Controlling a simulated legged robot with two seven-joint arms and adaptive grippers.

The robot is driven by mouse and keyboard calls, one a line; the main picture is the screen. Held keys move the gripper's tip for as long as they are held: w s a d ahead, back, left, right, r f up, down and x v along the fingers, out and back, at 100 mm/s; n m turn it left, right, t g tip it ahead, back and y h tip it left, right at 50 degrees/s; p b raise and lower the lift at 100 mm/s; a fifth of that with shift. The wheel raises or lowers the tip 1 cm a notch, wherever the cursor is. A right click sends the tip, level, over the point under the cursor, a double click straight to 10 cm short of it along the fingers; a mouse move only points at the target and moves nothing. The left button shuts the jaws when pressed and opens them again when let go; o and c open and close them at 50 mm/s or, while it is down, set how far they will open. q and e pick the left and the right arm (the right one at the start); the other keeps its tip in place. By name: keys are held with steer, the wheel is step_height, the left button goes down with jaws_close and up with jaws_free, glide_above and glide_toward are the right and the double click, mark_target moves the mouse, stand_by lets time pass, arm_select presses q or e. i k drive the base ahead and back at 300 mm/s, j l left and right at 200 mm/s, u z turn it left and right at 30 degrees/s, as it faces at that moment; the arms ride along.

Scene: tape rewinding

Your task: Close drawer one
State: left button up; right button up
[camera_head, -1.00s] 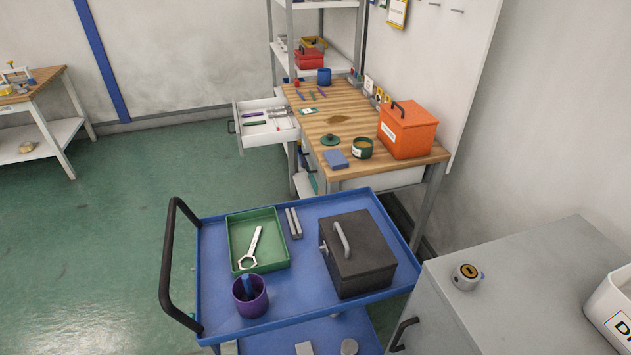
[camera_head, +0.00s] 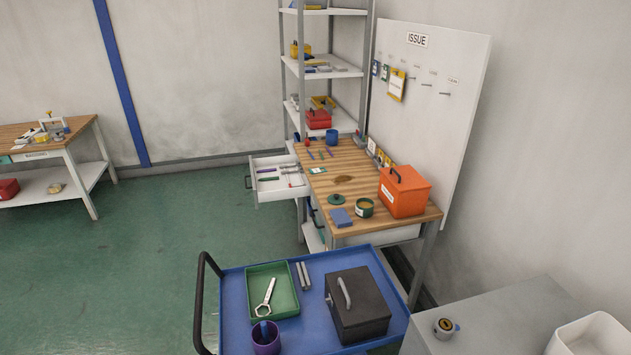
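A white drawer (camera_head: 272,190) is pulled out from the left side of the wooden-topped workbench (camera_head: 345,165). It holds several small tools, among them a green one and a purple one. Its dark handle (camera_head: 248,183) is on the front face, toward the left. I cannot read any number on the drawer. Neither of my grippers is in view.
A blue cart (camera_head: 236,296) with a green tray, wrench, purple cup and dark box stands in front of the bench. A grey cabinet (camera_head: 508,312) is at lower right. Green floor (camera_head: 150,235) is clear left of the drawer. An orange box (camera_head: 403,194) sits on the bench.

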mark_target(285, 176)
steer(key=i+j+z, duration=0.1)
steer(key=j, duration=0.65)
steer(key=i+j+z, duration=0.1)
steer(key=i+j, duration=0.15)
steer(key=j, duration=0.5)
steer(key=i+j+z, duration=0.1)
steer(key=j, duration=0.7)
steer(key=i+j, duration=0.1)
steer(key=j, duration=0.65)
steer(key=i+j+z, duration=0.15)
steer(key=j, duration=0.65)
steer(key=i+j+z, duration=0.1)
steer(key=z, duration=1.2)
